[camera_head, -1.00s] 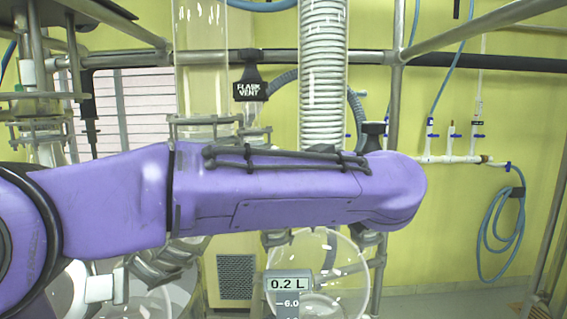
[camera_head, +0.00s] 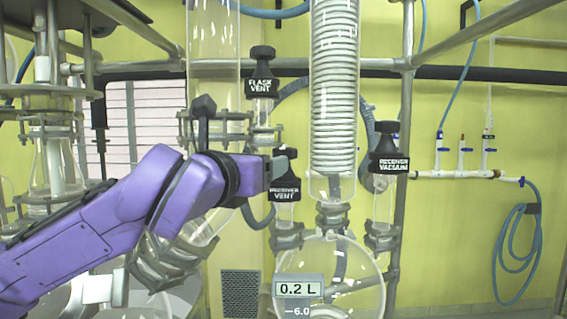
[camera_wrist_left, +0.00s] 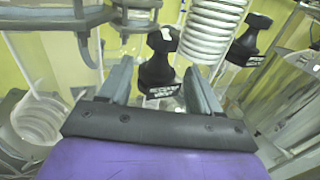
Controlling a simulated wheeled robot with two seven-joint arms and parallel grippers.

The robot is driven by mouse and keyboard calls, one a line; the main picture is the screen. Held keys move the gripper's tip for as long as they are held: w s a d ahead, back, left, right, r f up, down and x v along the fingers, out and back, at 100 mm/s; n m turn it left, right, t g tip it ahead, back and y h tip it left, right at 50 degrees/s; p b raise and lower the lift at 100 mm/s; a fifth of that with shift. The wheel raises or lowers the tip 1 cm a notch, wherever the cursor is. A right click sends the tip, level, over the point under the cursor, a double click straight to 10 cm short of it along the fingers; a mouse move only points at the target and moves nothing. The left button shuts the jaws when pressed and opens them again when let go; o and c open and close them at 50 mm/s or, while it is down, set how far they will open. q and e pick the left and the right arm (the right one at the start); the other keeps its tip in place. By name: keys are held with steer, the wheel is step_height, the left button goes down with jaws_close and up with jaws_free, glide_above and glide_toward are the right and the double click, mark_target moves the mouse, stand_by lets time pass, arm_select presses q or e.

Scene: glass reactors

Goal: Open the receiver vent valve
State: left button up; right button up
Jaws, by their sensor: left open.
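The receiver vent valve (camera_head: 285,192) is a black knob with a white-lettered label, on a glass neck above the round receiver flask. Its top is partly hidden behind my left gripper (camera_head: 281,166), which is at the knob in the head view. In the left wrist view, a black knob (camera_wrist_left: 159,68) with a blurred label stands between the two open, grey fingers of my left gripper (camera_wrist_left: 160,80). The fingers are on either side of it, with gaps showing. My right gripper is not in view.
The flask vent knob (camera_head: 262,82) is above and left. The receiver vacuum knob (camera_head: 388,160) is to the right. Between them hangs the glass condenser coil (camera_head: 335,90). The receiver flask (camera_head: 350,265), with a 0.2 L readout (camera_head: 298,289), is below.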

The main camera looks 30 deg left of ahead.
mark_target(292, 153)
arm_select(q)
steer(key=w+p, duration=0.1)
steer(key=w, duration=0.2)
steer(key=w+a+p, duration=0.1)
steer(key=w+p, duration=0.1)
steer(key=w, duration=0.1)
steer(key=w+p, duration=0.2)
steer(key=w, duration=0.1)
steer(key=shift+w+a+r, duration=0.15)
steer(key=shift+w+r, duration=0.05)
steer(key=shift+r, duration=0.05)
steer(key=shift+w+a+f, duration=0.1)
steer(key=shift+w, duration=0.2)
steer(key=shift+w+f, duration=0.1)
steer(key=c, duration=0.7)
